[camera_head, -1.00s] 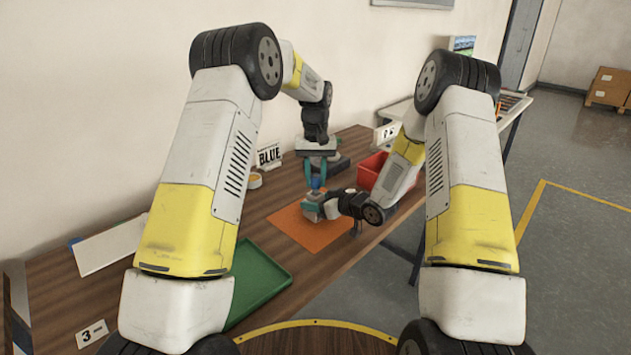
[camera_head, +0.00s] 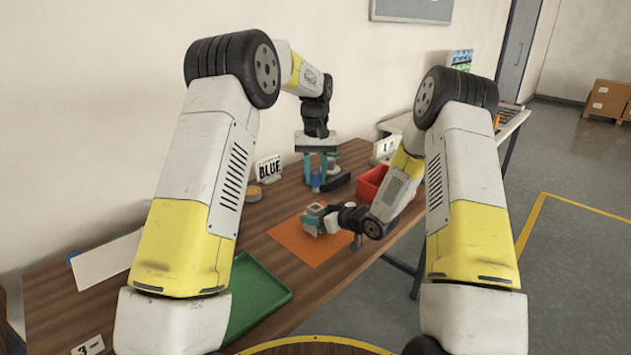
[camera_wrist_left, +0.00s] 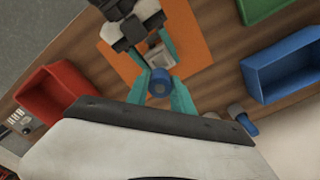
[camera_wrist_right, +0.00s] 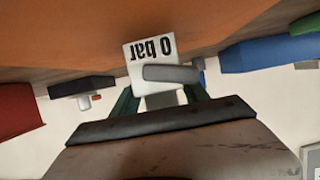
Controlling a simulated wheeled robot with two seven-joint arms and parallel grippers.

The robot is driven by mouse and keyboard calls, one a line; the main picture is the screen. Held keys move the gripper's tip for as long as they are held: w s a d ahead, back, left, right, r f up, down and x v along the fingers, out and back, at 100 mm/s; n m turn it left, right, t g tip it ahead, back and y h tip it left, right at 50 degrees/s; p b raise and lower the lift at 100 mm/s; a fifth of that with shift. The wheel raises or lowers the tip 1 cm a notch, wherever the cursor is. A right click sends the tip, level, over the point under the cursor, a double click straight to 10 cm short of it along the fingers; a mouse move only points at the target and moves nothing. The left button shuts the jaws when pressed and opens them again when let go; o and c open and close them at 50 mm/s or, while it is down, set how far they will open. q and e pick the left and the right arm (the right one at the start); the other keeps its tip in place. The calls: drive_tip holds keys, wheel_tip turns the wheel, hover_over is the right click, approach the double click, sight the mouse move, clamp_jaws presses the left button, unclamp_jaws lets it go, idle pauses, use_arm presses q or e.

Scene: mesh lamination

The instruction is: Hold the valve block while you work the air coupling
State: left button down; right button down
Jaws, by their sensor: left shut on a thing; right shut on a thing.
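The valve block (camera_head: 314,211) is a small grey-white block over the orange mat. My right gripper (camera_head: 326,219) is shut on it from the right side. In the right wrist view the block (camera_wrist_right: 145,52) has a white face reading "0 bar", upside down, with a grey bar beside it. The air coupling (camera_head: 316,183) is a blue cylinder. My left gripper (camera_head: 317,174) is shut on it and holds it above the block, with a visible gap. The left wrist view shows the blue coupling (camera_wrist_left: 159,86) between the teal fingers, with the block beyond.
The orange mat (camera_head: 293,243) lies on the wooden table. A red bin (camera_head: 371,184) stands to the right and a green tray (camera_head: 258,292) nearer left. A blue bin (camera_wrist_left: 285,72) shows in the left wrist view.

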drive_tip(key=shift+c, duration=2.4)
unclamp_jaws()
